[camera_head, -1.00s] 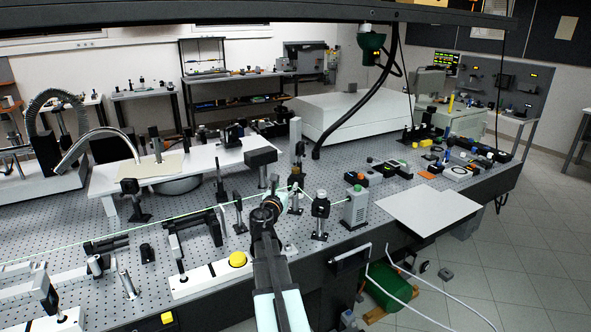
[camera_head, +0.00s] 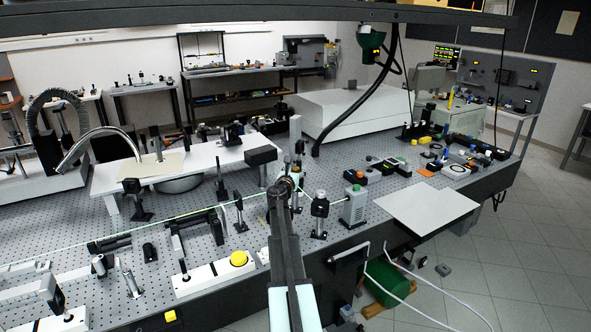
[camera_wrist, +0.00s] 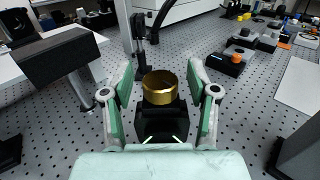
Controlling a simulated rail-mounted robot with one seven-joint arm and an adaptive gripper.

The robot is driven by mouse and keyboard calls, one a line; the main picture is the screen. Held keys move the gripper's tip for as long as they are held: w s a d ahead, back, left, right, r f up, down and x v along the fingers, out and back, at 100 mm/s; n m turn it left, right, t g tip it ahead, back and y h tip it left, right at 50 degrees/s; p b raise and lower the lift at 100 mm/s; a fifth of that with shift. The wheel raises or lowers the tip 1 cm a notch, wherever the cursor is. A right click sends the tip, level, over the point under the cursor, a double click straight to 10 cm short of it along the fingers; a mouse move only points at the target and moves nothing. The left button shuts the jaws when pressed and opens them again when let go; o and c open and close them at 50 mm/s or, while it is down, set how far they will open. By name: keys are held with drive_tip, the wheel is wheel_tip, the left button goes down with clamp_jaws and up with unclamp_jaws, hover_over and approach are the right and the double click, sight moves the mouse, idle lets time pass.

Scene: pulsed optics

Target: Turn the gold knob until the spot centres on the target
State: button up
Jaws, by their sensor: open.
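The gold knob (camera_wrist: 159,87) shows in the wrist view as a short gold cylinder on a black mount (camera_wrist: 160,122). My gripper (camera_wrist: 162,80) is open, with one green-padded finger on each side of the knob and a gap visible on both sides. In the head view my gripper (camera_head: 284,186) is over the middle of the optical table, and my arm hides the knob there. A thin green beam runs across the table to this area. I cannot make out the spot or the target in either view.
A black block on a post (camera_wrist: 62,58) stands left of my gripper in the wrist view. A grey box with a green top (camera_head: 355,204) and a black post mount (camera_head: 320,208) stand to the right in the head view. A white plate (camera_head: 427,207) lies farther right.

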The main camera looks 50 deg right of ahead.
clamp_jaws()
drive_tip(key=shift+w+m+g, duration=0.1)
drive_tip(key=shift+m+g, duration=0.3)
drive_tip(key=shift+g, duration=0.2)
drive_tip(key=m+g+h+b, duration=0.1)
drive_tip(key=m+g, duration=0.2)
drive_tip(key=g, duration=0.2)
drive_tip(key=shift+w+d, duration=0.1)
drive_tip(key=shift+w, duration=0.05)
drive_tip(key=shift+r+m+g+y, duration=0.1)
drive_tip(key=shift+m+g+y, duration=0.2)
drive_tip(key=shift+m+g, duration=2)
drive_tip(key=shift+s+n+g, duration=0.2)
drive_tip(key=shift+n+g, duration=0.1)
drive_tip(key=shift+g, duration=0.3)
unclamp_jaws()
